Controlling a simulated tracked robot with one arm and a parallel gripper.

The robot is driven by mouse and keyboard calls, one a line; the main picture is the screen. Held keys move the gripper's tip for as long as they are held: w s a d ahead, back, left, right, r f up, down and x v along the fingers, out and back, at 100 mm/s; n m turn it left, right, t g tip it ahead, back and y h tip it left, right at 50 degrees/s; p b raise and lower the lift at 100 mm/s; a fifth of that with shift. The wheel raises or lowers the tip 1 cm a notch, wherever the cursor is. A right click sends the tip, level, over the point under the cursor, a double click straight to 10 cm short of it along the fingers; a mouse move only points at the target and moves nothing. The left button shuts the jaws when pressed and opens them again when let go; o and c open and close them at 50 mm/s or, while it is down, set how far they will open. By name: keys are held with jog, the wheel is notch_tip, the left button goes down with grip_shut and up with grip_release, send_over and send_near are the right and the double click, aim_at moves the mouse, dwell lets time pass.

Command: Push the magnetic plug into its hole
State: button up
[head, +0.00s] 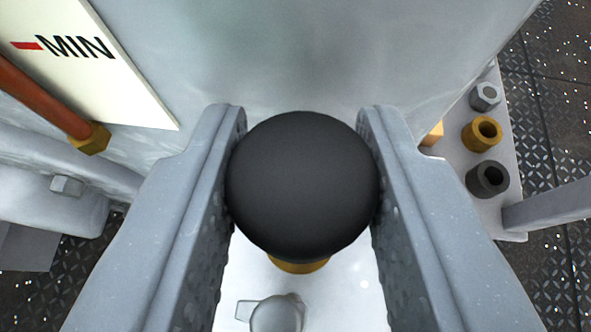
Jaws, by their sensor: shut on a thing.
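My gripper (303,140) is in the middle of the view, with one ridged jaw on each side of a round black knob (303,185). Both jaws touch the knob, and it is held between them. I take the knob to be the head of the magnetic plug. A brass ring (299,266) shows just below the knob; I cannot tell whether it belongs to the plug or to the hole's rim. The hole itself and the plug's lower end are hidden.
A pale housing wall (300,60) stands close ahead. A plate marked "MIN" (85,60) and a copper pipe (45,98) are at left. At right, a grey fitting (485,96), a brass bushing (482,133) and a dark bushing (488,179) sit on a ledge.

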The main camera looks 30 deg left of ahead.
jog(key=shift+f, duration=2.65)
dwell(1.2)
jog(key=o, duration=1.1)
jog(key=shift+r, duration=0.1)
jog(key=p+v, duration=0.3)
jog(key=v, duration=1)
jog(key=shift+s+d+r, duration=0.1)
jog(key=shift+s+d, duration=0.1)
jog(key=shift+s, duration=0.1)
